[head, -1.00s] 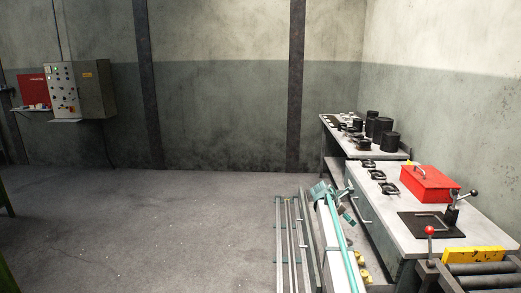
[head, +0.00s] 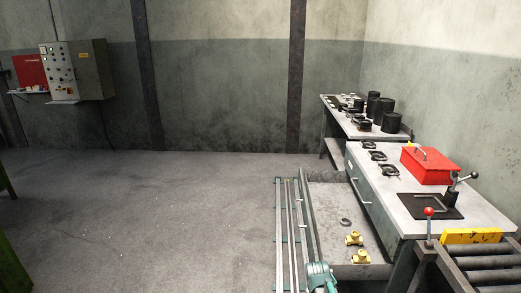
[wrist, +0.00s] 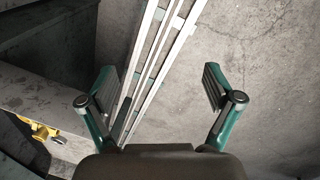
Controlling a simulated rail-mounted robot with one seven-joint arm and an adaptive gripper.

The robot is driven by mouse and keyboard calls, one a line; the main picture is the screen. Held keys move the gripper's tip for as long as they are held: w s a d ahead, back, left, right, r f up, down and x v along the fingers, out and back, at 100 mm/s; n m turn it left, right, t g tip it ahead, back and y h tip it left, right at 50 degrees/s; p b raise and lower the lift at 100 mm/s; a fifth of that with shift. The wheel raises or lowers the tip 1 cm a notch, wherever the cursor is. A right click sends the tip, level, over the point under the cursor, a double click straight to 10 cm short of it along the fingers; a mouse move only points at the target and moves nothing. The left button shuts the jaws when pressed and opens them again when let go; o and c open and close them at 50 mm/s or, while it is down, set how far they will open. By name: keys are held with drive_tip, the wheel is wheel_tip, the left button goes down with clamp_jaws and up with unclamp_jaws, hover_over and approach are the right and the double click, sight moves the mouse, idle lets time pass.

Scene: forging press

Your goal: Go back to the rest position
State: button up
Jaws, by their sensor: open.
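My gripper (wrist: 160,88) is open in the wrist view, with its two teal and dark fingers spread wide apart and nothing between them. Below it are pale metal rails (wrist: 150,60) and bare grey concrete floor. In the head view, a teal piece of my arm shows at the bottom edge, near the lower end of the rails (head: 290,230). The gripper's fingers cannot be made out there.
A low tray (head: 325,205) beside the rails holds yellow fittings (head: 354,239) and a dark ring (head: 346,222). To the right stands a workbench (head: 400,205) with a red toolbox (head: 430,165). A roller conveyor (head: 485,262) is at lower right. Open floor (head: 150,220) lies left.

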drive_tip(key=s+a+f+m+y, duration=0.1)
drive_tip(key=s+a+m, duration=0.25)
drive_tip(key=s, duration=0.65)
drive_tip(key=s+f+g+b, duration=0.5)
drive_tip(key=s+f+b, duration=0.6)
drive_tip(key=s+f, duration=0.65)
drive_tip(key=s+f+g+b, duration=0.5)
drive_tip(key=s+f+b, duration=0.6)
drive_tip(key=s+f, duration=0.65)
drive_tip(key=w+r+t+p, duration=0.2)
drive_tip(key=w+r+p, duration=0.4)
drive_tip(key=r+p, duration=0.7)
drive_tip(key=p, duration=0.6)
drive_tip(key=shift+r+m, duration=0.3)
drive_tip(key=shift+m, duration=0.05)
drive_tip(key=shift+w, duration=0.1)
